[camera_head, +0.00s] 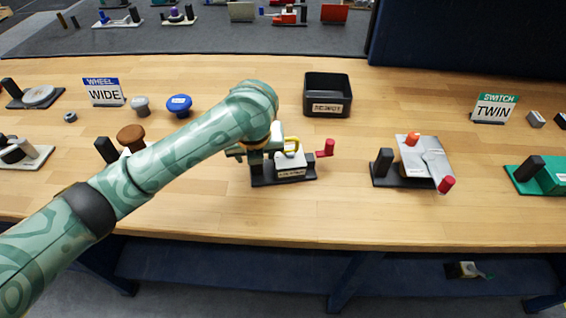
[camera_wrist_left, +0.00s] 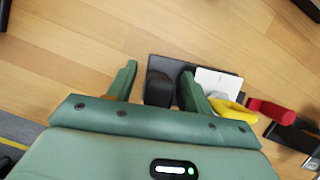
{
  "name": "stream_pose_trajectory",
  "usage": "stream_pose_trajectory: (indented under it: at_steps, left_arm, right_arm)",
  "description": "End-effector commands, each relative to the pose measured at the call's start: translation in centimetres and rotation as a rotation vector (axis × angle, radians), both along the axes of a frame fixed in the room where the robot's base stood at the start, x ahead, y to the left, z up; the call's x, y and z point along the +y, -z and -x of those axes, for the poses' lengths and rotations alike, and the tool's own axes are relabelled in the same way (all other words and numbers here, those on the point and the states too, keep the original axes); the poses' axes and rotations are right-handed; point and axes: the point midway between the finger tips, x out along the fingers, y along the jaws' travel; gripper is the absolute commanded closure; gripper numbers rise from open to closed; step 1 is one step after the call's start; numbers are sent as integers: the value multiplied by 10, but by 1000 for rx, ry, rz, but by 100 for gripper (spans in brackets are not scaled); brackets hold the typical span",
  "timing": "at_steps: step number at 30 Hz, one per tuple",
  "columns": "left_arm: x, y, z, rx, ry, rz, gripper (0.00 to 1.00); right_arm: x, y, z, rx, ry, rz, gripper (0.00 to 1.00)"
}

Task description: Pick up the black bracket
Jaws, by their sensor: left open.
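The black bracket (camera_head: 270,180) appears to be the flat black base under a white block with a yellow handle and a red knob, in the middle of the bench. In the left wrist view its dark upright post (camera_wrist_left: 158,91) shows between my fingers. My left gripper (camera_head: 254,155) is over the left end of this base; it also shows in the left wrist view (camera_wrist_left: 160,74). It is open, with one finger on each side of the post; I cannot tell whether they touch it. My right gripper is out of view.
A black bin (camera_head: 327,110) stands behind. To the right, another black base (camera_head: 402,181) carries a silver plate with orange and red knobs. A brown knob (camera_head: 131,136) and a blue knob (camera_head: 179,103) are to the left. The bench front is clear.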

Motion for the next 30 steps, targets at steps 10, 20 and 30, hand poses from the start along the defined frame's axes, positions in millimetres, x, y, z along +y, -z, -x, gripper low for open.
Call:
stream_pose_trajectory:
  at_steps: [10, 20, 30]
  left_arm:
    - [0, 0, 0, 0, 0, 0, 99]
    - [0, -4, -1, -3, -1, 2, 100]
    - [0, -69, -2, -9, -1, 1, 100]
  right_arm:
    - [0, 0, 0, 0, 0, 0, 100]
    - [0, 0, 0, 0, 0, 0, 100]
    - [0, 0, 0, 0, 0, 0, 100]
